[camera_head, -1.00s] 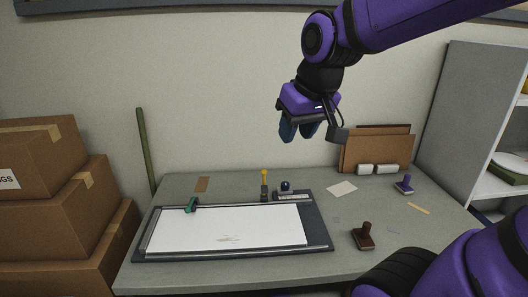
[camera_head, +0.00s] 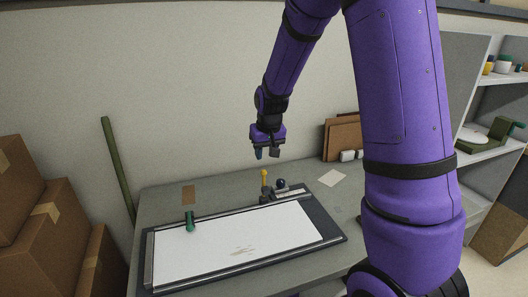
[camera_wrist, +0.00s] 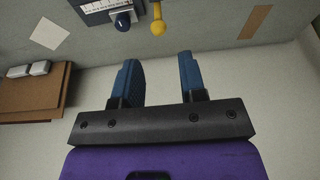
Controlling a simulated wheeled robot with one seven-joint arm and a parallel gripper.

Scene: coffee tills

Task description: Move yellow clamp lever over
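The yellow clamp lever (camera_head: 264,176) stands upright at the back edge of a dark paper board (camera_head: 334,234) on the grey table. Its yellow knob also shows in the wrist view (camera_wrist: 158,27), beyond and between my fingertips. My gripper (camera_head: 266,154) is above and slightly behind the lever, apart from it. In the wrist view its two blue fingers (camera_wrist: 158,58) are spread with nothing between them, so it is open. A dark blue round knob (camera_head: 281,183) is just right of the lever; it also shows in the wrist view (camera_wrist: 123,20).
A white sheet (camera_head: 230,243) lies on the board, with a green clamp (camera_head: 190,221) at its upper left. A paper note (camera_head: 332,178) and brown folders (camera_head: 342,138) are at the back right. Cardboard boxes (camera_head: 45,230) stand left. My arm hides the table's right part.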

